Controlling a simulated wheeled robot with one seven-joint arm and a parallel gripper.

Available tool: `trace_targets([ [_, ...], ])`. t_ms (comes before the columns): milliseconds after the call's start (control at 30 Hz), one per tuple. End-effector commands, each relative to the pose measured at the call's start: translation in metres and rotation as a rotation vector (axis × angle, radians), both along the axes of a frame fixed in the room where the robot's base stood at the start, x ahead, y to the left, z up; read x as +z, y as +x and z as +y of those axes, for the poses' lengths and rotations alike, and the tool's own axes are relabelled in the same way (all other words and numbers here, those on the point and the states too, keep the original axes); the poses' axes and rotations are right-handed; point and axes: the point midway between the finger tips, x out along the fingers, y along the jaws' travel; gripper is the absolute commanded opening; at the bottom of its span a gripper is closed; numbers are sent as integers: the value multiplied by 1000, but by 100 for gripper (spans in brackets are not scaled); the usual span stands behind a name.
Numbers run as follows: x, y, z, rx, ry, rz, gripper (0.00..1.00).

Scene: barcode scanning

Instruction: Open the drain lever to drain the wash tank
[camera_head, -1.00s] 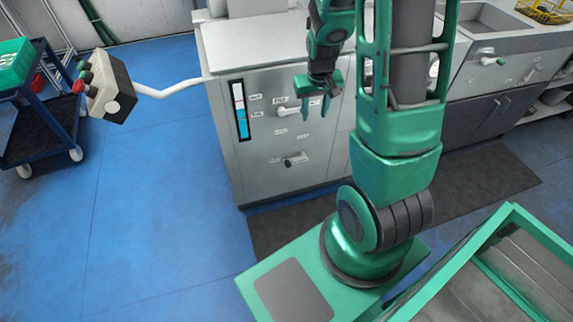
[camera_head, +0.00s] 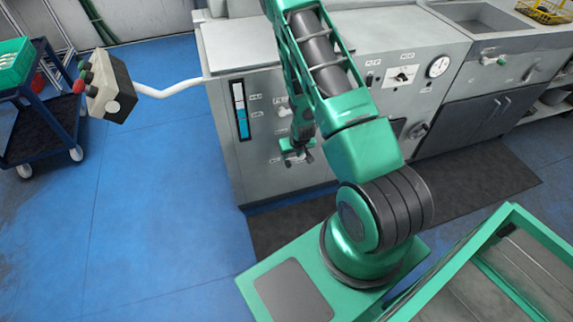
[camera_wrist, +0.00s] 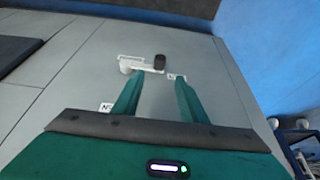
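The drain lever (camera_wrist: 145,69) shows in the wrist view as a pale handle with a dark knob on the grey cabinet front. My gripper (camera_wrist: 159,84) is open and empty, its two green fingers pointing at the lever, with the dark knob ahead between the fingertips. I cannot tell whether they touch it. In the head view my gripper (camera_head: 297,159) is low in front of the cabinet and covers most of the lever. The wash tank cabinet (camera_head: 222,130) carries a blue level gauge (camera_head: 240,110) at its left side.
An upper handle (camera_head: 284,112) sits above, partly behind my arm. A control box (camera_head: 108,87) sticks out left on a white arm. A blue cart (camera_head: 40,115) stands at far left. A dark mat (camera_head: 470,178) lies before the cabinet. The blue floor between is clear.

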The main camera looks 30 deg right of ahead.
Motion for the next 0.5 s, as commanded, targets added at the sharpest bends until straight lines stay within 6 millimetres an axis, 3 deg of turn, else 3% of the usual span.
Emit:
trace_targets([
  [167,-14,5,-1,1,0,-1,39],
  [500,-66,24,-7,1,0,0,39],
])
